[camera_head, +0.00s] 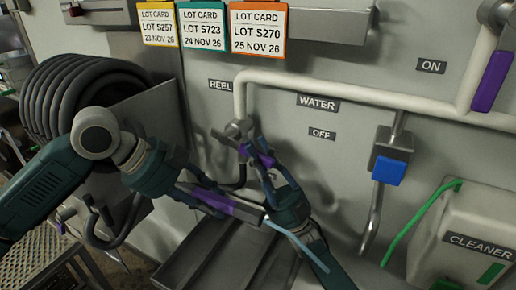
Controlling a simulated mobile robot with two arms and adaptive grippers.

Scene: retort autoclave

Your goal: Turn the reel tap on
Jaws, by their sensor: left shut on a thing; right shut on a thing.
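The reel tap (238,130) sits on a white pipe under the REEL label, on the grey wall panel. Its purple lever (264,158) slopes down to the right. My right gripper (255,158) reaches up from below and is shut on this lever; its fingers hide part of it. My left gripper (195,195) is shut on a purple-handled tool (229,206) below and left of the tap. A pale blue rod (297,246) runs from near the tool's end across my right arm; whether they are joined is hard to tell.
A dark hose reel (65,95) stands at left. A grey tray (205,262) lies below the grippers. A blue-handled valve (388,170) and a CLEANER container (462,240) are at right. Another purple lever (492,80) is at upper right. WATER, ON and OFF labels mark the panel.

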